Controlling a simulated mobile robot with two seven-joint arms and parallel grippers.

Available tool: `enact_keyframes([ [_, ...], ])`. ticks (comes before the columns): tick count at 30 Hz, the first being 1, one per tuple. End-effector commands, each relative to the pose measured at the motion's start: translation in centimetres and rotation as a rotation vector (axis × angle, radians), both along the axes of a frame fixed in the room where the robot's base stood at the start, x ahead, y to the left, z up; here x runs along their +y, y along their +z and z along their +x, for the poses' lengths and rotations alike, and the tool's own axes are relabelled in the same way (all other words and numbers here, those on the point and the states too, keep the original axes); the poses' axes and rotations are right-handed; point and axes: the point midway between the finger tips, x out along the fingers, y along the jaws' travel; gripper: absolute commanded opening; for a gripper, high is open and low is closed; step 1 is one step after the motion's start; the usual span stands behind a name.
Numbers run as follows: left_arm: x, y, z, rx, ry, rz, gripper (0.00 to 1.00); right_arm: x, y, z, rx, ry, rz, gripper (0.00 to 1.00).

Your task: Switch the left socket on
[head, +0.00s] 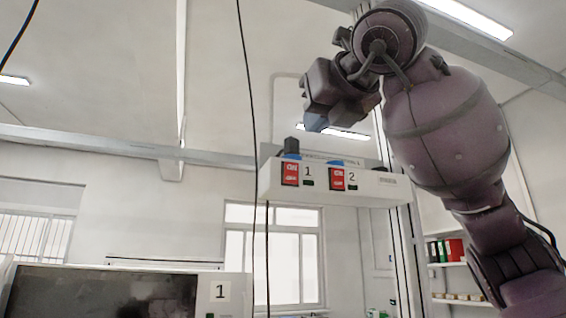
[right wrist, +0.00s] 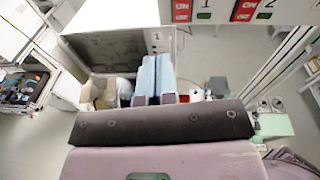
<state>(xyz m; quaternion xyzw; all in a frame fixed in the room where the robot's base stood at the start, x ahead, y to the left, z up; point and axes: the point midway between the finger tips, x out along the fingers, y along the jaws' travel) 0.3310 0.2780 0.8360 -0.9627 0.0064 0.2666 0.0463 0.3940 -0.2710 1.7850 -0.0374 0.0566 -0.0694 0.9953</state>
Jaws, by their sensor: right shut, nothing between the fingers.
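The left socket's red switch (head: 290,173), next to the label 1, is on the front of a white socket box (head: 375,190). It also shows at the top edge of the right wrist view (right wrist: 181,10). The right socket's red switch (head: 337,178), by the label 2, is beside it. A small dark green indicator is right of each switch. Which way the switches are tipped is hard to tell. My right gripper (head: 316,122) is above the box in the head view, apart from the switches. Its blue fingers (right wrist: 155,78) are together and empty. My left gripper is out of view.
A black plug (head: 293,146) stands on the box above the left switch. A dark cable (head: 249,90) hangs just left of the box. A white machine with a dark window (head: 105,292), labelled 1, is at lower left. Shelves with binders (head: 445,250) stand at the right.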

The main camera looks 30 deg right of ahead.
Motion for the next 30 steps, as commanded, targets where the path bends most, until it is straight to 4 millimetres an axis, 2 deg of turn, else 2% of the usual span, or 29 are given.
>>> enact_keyframes([
  [6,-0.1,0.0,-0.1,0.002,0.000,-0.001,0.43,-1.5,-0.8,-0.4,0.038,-0.105,0.073,0.00],
  [20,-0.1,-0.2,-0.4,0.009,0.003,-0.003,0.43,-1.5,-0.9,-0.2,0.037,-0.105,0.089,0.00],
  [25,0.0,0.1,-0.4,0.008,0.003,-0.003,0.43,-1.9,-1.1,1.4,0.039,-0.105,0.089,0.00],
  [30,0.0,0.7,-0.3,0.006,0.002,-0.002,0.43,-2.6,-1.5,4.1,0.041,-0.106,0.089,0.00],
])
